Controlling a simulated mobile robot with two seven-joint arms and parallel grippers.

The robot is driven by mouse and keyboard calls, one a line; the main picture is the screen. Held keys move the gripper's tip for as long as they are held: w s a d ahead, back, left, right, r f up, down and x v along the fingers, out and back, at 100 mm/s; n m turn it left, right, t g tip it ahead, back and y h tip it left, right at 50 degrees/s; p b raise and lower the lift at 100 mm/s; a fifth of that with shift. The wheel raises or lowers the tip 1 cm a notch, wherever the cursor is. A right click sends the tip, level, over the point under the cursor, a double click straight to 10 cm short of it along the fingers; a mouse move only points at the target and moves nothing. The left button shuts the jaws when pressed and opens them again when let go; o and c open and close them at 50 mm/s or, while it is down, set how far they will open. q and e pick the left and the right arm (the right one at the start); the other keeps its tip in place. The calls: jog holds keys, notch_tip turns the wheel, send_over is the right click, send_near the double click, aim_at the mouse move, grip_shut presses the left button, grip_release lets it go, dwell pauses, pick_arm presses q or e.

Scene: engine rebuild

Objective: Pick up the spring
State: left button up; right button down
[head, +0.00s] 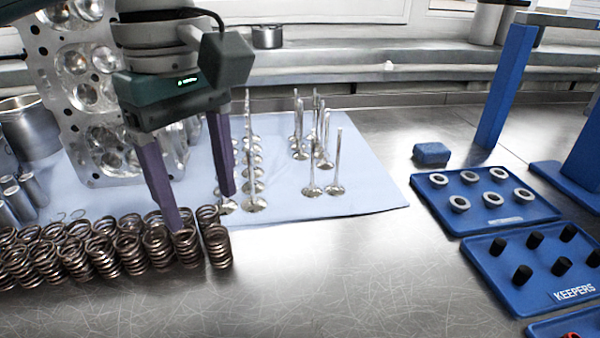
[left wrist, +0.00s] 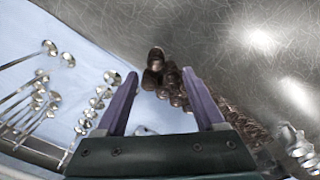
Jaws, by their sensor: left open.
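Dark coiled springs stand upright in packed rows at the lower left of the head view. The spring at the right end of the front row (head: 218,248) stands clear at that end, with another spring (head: 208,215) just behind it. My left gripper (head: 203,208) is open, pointing down over the right end of the rows; one finger overlaps a spring (head: 186,248) in the picture. In the left wrist view, the gripper (left wrist: 159,76) has its fingers spread, and a spring (left wrist: 157,58) shows beyond and between the tips. Nothing is visibly held. Contact with a spring cannot be told.
Valves (head: 325,165) stand on a light blue mat (head: 370,180) behind the springs. A cylinder head (head: 60,95) stands at the back left. Blue trays with rings (head: 440,208) and black keepers (head: 480,275) lie right. The metal bench (head: 330,275) is clear at front centre.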

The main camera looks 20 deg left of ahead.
aim_at(215, 237)
pick_arm(q)
notch_tip(215, 237, down, 2)
jog(key=shift+d+f, duration=0.1)
jog(key=shift+d, duration=0.05)
jog(key=f, duration=0.1)
jog(key=f+b, duration=0.1)
jog(key=f, duration=0.3)
jog(key=shift+w+f, duration=0.2)
jog(key=shift+w, duration=0.1)
grip_shut()
